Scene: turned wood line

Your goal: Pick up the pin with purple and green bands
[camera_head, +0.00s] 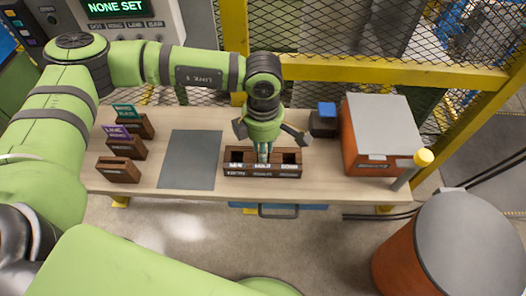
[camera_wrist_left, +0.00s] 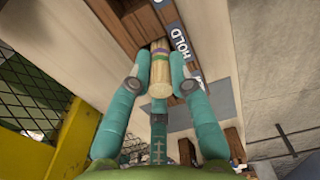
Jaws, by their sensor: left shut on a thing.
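My left gripper (camera_head: 263,153) is over the middle of a dark wooden rack (camera_head: 235,170) with three labelled places. In the left wrist view its teal fingers (camera_wrist_left: 159,84) are shut on a pale wooden pin (camera_wrist_left: 159,65). A purple band and a greenish band show on the pin near its far end. That end points at the rack beside the HOLD label (camera_wrist_left: 179,40). I cannot tell whether it is still inside the slot. In the head view the fingers mostly hide the pin. My right gripper is not in view.
A grey mat (camera_head: 190,160) lies left of the rack, with small wooden holders (camera_head: 119,170) beyond it. A dark box with a blue top (camera_head: 324,122) and an orange box with a grey lid (camera_head: 381,125) stand right. A yellow rail (camera_head: 375,70) and mesh run behind.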

